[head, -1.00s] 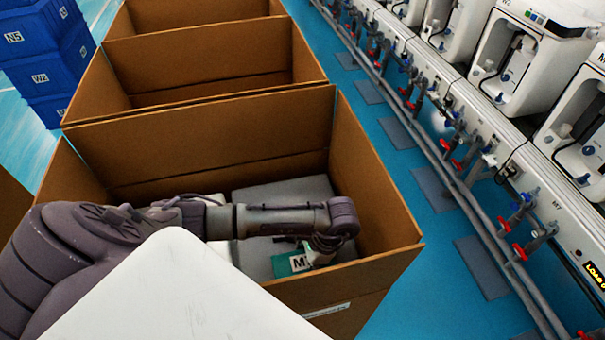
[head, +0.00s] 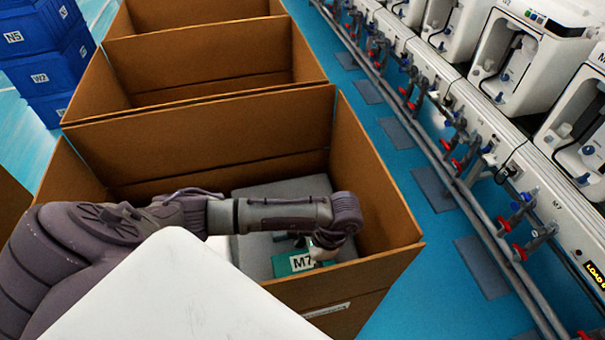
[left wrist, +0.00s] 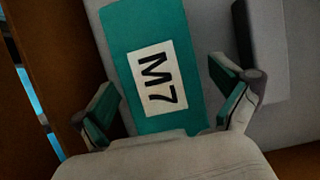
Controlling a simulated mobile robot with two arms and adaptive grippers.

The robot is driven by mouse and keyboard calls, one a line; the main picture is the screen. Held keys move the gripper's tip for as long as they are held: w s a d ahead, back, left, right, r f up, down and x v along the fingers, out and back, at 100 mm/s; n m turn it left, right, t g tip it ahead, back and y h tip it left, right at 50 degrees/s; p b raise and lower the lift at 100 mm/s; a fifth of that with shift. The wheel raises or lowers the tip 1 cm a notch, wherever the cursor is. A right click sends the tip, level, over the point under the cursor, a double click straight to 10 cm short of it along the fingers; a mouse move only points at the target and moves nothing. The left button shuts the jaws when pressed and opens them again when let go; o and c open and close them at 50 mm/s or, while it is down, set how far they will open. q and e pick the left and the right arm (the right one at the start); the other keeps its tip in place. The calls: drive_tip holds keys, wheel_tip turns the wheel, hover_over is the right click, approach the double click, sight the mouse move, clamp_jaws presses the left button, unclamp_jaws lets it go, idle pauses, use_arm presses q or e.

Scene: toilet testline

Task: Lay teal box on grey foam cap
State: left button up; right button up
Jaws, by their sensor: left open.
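The teal box (head: 287,265) with a white M7 label lies on the grey foam cap (head: 257,248) inside the nearest cardboard box. In the left wrist view the teal box (left wrist: 150,65) lies between the two fingers of my left gripper (left wrist: 170,100). The fingers stand apart, with a gap visible at the right finger. The grey foam (left wrist: 200,30) shows around and behind it. In the head view my left gripper (head: 318,250) is at the teal box's right end and partly covers it. My right gripper does not show.
The cardboard box's walls (head: 375,180) rise close around my left arm, the right wall nearest the gripper. More open cardboard boxes (head: 200,60) stand behind. Blue crates (head: 45,60) are at the upper left. A line of white toilet units with pipes (head: 480,180) runs along the right.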

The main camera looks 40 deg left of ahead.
use_arm(q)
drive_tip(key=b+v, duration=0.1)
drive_tip(key=v, duration=0.9)
drive_tip(key=shift+d+r, duration=0.1)
drive_tip(key=shift+r, duration=0.2)
